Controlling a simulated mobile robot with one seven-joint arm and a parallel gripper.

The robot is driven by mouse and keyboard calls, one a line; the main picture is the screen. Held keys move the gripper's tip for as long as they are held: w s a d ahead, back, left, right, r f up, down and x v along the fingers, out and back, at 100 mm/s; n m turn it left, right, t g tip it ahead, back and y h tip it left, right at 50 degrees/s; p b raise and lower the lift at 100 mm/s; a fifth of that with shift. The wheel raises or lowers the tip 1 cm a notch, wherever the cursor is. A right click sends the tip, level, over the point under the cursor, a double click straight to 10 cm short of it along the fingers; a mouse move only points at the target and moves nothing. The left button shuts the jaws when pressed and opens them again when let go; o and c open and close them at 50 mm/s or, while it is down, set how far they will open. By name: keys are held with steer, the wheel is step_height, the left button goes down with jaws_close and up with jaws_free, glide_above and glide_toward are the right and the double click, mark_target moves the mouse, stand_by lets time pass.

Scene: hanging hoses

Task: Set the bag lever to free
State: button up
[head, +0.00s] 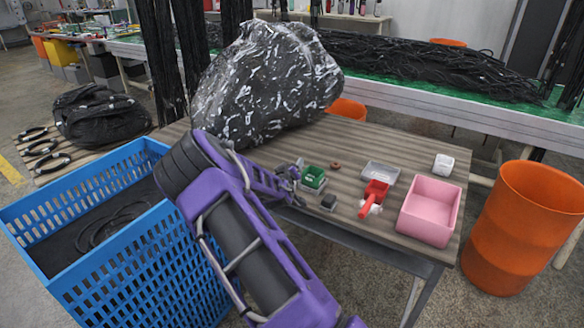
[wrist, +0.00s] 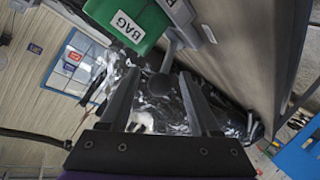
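A green box with a white BAG label (wrist: 128,25) fills the top of the wrist view. In the head view the green box (head: 313,177) sits on the wooden table, just right of my gripper (head: 291,180). A grey lever arm (wrist: 176,38) stands beside the box in the wrist view and runs down towards a dark rounded knob (wrist: 159,84). My gripper (wrist: 157,74) is open, with its two dark fingers spread to either side of the knob. I cannot tell whether they touch it. The lever's setting cannot be read.
A large black plastic bag (head: 266,88) stands on the table behind my arm. A red-handled device (head: 374,196), a clear tray (head: 381,172) and a pink bin (head: 430,211) are to the right. A blue crate (head: 130,245) and an orange barrel (head: 522,225) flank the table.

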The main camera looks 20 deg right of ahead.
steer(key=p+v, duration=0.2)
steer(key=v, duration=1.5)
steer(key=shift+s+a, duration=0.2)
steer(key=shift+f, duration=0.1)
